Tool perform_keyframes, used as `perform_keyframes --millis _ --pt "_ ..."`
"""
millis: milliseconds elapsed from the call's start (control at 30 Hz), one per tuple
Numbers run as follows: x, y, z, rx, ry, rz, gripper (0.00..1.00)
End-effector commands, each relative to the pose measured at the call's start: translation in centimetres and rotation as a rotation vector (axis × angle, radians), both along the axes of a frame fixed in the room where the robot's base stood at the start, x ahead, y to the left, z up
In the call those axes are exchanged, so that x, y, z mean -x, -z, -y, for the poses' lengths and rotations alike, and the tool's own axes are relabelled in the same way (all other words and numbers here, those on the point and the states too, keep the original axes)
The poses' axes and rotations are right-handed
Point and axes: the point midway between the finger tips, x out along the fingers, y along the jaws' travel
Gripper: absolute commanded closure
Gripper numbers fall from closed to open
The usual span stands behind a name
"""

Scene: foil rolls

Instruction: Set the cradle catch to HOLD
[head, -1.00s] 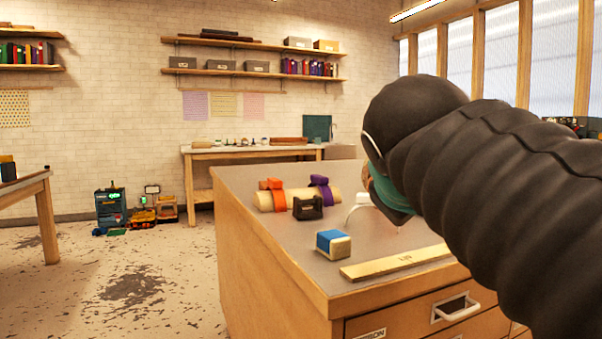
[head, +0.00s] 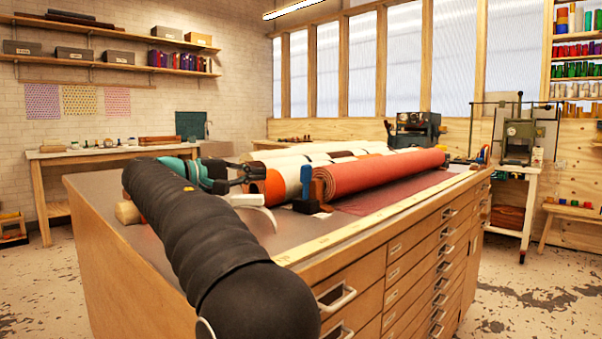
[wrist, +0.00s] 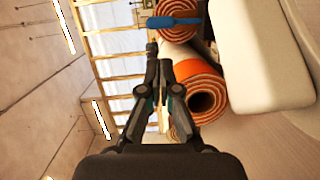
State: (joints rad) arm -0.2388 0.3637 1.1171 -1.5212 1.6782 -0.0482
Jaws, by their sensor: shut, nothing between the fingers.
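The wrist view shows a blue bar (wrist: 174,21) across a roll end at the top. My gripper (head: 257,170) is left of the blue piece, apart from it, close to the orange and white roll ends. In the wrist view my gripper (wrist: 157,55) has its fingers brought together, empty, beside an orange-rimmed roll (wrist: 207,85).
A white curved object (head: 250,207) stands just in front of my gripper; a large pale block (wrist: 262,55) fills the right of the wrist view. A pale ruler strip (head: 335,238) runs along the cabinet's front edge.

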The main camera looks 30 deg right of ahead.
Motion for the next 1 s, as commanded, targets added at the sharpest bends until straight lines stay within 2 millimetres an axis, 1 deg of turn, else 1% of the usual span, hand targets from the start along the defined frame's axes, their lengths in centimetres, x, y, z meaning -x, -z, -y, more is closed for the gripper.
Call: perform_keyframes --millis 33,133,267,367,600,733,900,1000 --pt "-0.6 0.4 -0.5 0.018 0.009 -0.002 1.0" --pt "-1.0 0.6 -0.9 0.042 0.025 -0.001 1.0" --pt "-1.3 0.7 -0.6 0.053 0.034 0.0 1.0" --pt "-1.3 0.7 0.5 0.054 0.035 0.001 1.0" --pt "-1.7 0.7 4.6 0.052 0.036 0.0 1.0" --pt "-1.9 0.8 6.6 0.052 0.036 0.0 1.0" --pt "-2.1 0.8 8.3 0.051 0.033 0.0 1.0" --pt "-2.1 0.8 8.8 0.051 0.033 0.0 1.0"
